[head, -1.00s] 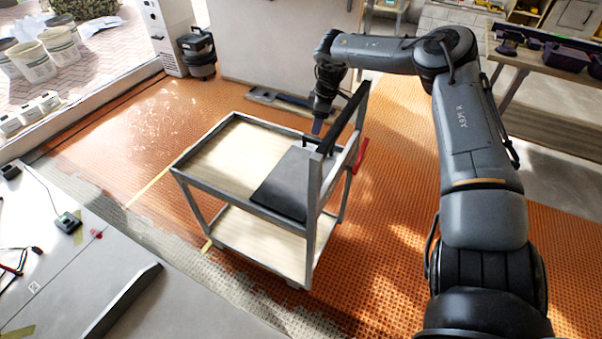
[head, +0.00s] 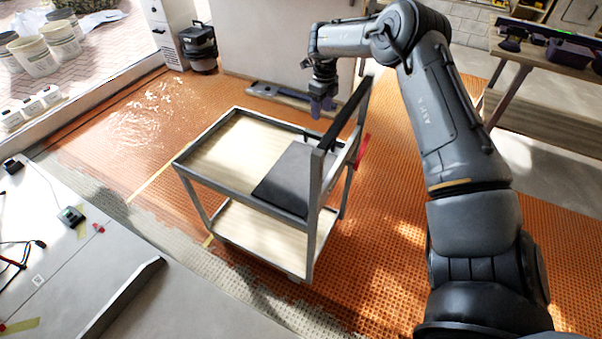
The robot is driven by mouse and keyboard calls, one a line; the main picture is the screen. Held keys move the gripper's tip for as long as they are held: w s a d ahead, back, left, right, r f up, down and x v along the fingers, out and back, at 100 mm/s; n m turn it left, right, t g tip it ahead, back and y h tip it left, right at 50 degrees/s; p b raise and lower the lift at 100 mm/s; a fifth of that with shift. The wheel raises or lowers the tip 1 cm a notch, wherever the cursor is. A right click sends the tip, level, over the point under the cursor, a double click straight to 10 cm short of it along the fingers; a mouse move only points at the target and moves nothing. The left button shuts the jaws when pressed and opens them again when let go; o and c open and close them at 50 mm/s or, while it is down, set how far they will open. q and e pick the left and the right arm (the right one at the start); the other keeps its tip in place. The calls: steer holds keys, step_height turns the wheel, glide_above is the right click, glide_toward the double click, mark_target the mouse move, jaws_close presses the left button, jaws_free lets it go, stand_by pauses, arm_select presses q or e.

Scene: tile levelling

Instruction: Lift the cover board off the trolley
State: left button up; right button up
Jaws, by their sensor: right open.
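The trolley (head: 240,219) is a grey metal frame with two light wooden shelves and an upright handle on its right side. The cover board (head: 286,181), a dark grey flat panel, lies on the right part of the top shelf, partly behind the handle frame. A small dark handle shows at the board's far edge. My right gripper (head: 319,112) points down above the far right corner of the trolley, apart from the board. It is open and empty. My left gripper is out of view.
A grey worktop (head: 60,270) with cables and small devices lies at the lower left. A black canister vacuum (head: 199,46) stands at the back. Orange matting around the trolley is mostly clear.

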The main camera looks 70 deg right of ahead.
steer(key=n, duration=0.2)
steer(key=b, duration=0.3)
glide_above(320, 134)
step_height(320, 134, down, 6)
steer(key=shift+r, duration=0.15)
step_height(320, 134, down, 5)
steer(key=b, duration=0.4)
steer(key=shift+a, duration=0.1)
steer(key=c, duration=0.3)
jaws_close()
